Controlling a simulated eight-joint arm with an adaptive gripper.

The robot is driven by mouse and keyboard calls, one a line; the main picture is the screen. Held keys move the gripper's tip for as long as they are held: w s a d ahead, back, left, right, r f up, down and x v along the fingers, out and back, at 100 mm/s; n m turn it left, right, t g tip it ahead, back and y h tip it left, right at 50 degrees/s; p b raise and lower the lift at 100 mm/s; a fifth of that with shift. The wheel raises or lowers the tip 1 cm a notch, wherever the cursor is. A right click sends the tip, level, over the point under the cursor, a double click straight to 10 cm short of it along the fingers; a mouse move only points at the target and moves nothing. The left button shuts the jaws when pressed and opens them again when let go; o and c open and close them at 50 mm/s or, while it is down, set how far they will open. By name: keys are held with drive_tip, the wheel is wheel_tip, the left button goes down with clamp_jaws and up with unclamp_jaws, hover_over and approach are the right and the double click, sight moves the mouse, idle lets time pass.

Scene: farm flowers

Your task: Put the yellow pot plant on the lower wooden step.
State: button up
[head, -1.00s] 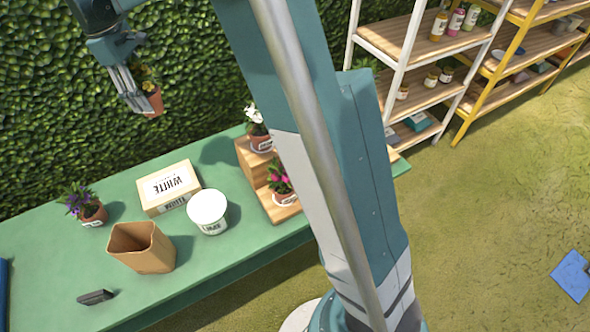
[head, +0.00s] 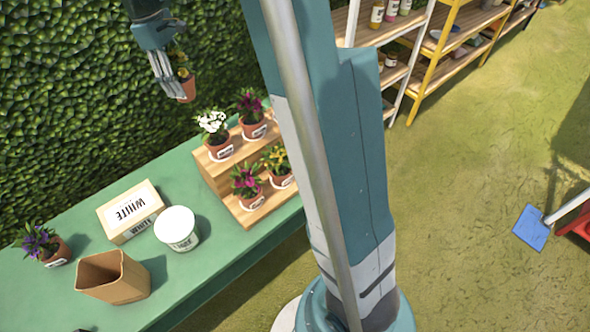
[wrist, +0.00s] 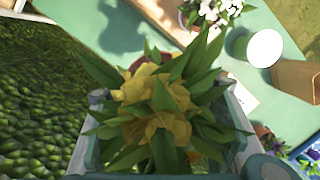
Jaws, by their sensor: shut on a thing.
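My gripper (head: 175,86) is shut on a small terracotta pot plant with yellow flowers (head: 187,88). It holds the plant in the air, left of and higher than the wooden steps in the head view. In the wrist view the yellow blooms and leaves (wrist: 150,105) fill the middle and hide the pot. The lower wooden step (head: 272,204) holds a magenta-flowered pot (head: 247,185) and a yellow-orange-flowered pot (head: 277,163), partly behind my column. The upper step holds a white-flowered pot (head: 214,135) and a pinkish-red one (head: 252,118).
On the green table (head: 70,222) are a WHITE-labelled box (head: 128,212), a white tub (head: 177,228), an open brown container (head: 112,278) and a purple-flowered pot (head: 46,246). A hedge (head: 70,100) runs behind. Shelves stand at the upper right.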

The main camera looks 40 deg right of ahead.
drive_tip(key=s+d+m, duration=0.2)
drive_tip(key=s+d, duration=0.4)
drive_tip(key=d, duration=0.6)
drive_tip(key=s+d+m, duration=0.2)
drive_tip(key=s+d, duration=0.3)
drive_tip(key=d, duration=0.8)
drive_tip(key=s+d+m+y+p, duration=0.15)
drive_tip(key=s+d+m, duration=0.25)
drive_tip(key=s+d, duration=1.45)
wheel_tip(320, 180, down, 19)
drive_tip(key=a, duration=0.1)
drive_tip(key=shift+s+r, duration=0.15)
drive_tip(key=shift+s, duration=0.2)
wheel_tip(320, 180, down, 6)
drive_tip(key=shift+b, duration=0.3)
drive_tip(key=shift+f, duration=2)
